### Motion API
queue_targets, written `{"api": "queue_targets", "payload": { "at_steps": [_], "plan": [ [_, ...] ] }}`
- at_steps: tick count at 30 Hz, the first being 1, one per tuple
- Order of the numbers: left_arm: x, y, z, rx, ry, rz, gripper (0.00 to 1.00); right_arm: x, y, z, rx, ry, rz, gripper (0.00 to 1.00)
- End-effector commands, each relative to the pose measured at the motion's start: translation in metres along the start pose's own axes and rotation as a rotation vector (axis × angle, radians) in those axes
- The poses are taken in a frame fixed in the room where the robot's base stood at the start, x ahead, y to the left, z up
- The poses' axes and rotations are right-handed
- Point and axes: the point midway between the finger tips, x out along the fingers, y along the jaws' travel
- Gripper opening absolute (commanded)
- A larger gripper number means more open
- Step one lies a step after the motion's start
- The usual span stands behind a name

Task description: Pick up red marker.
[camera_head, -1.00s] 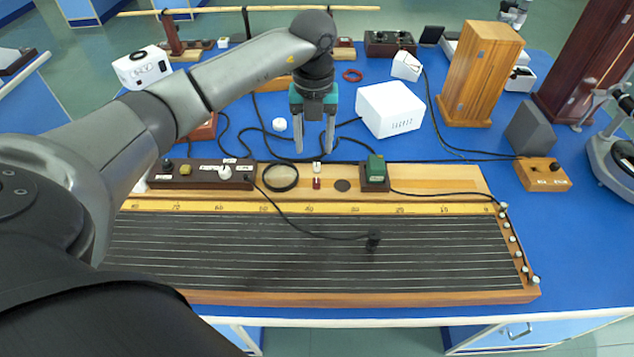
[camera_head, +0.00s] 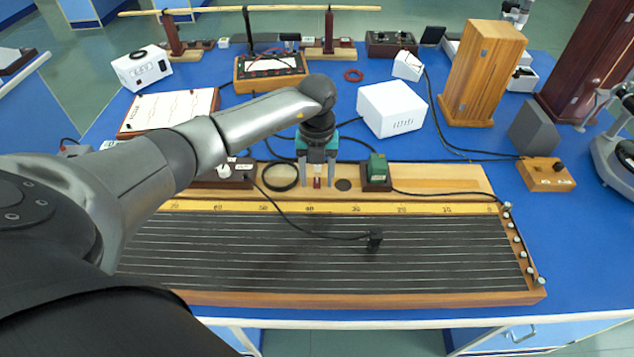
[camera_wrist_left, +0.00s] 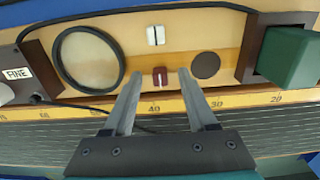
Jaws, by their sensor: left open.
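The red marker (camera_head: 317,183) is a small dark red block on the light wooden strip of the long scaled board, close to the 40 mark. It also shows in the left wrist view (camera_wrist_left: 160,77). My left gripper (camera_head: 317,186) points down over the strip, open, with one finger on each side of the marker in the picture. In the left wrist view its fingertips (camera_wrist_left: 160,73) stand left and right of the marker with gaps. I cannot tell the exact height of the tips. My right gripper is not in view.
A small white block (camera_wrist_left: 155,35) sits just behind the marker. A round lens ring (camera_wrist_left: 88,58) lies to the left, a dark disc (camera_wrist_left: 205,65) close on the right. A green block (camera_head: 376,167) on a dark base stands further right. A black cable (camera_head: 290,208) crosses the board.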

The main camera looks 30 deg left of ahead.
Motion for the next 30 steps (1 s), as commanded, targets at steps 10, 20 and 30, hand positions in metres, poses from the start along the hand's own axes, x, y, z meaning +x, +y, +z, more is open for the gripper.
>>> {"api": "queue_targets", "payload": {
  "at_steps": [10, 20, 30],
  "plan": [
    [-0.0008, -0.0002, 0.0000, 0.000, 0.000, 0.000, 0.30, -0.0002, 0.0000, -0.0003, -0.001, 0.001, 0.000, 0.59],
    [-0.0009, -0.0002, 0.0000, 0.000, 0.000, 0.000, 0.00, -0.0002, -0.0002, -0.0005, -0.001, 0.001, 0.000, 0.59],
    [-0.0009, -0.0001, 0.0001, 0.000, 0.000, 0.000, 0.00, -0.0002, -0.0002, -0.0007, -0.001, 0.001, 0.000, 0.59]
  ]
}}
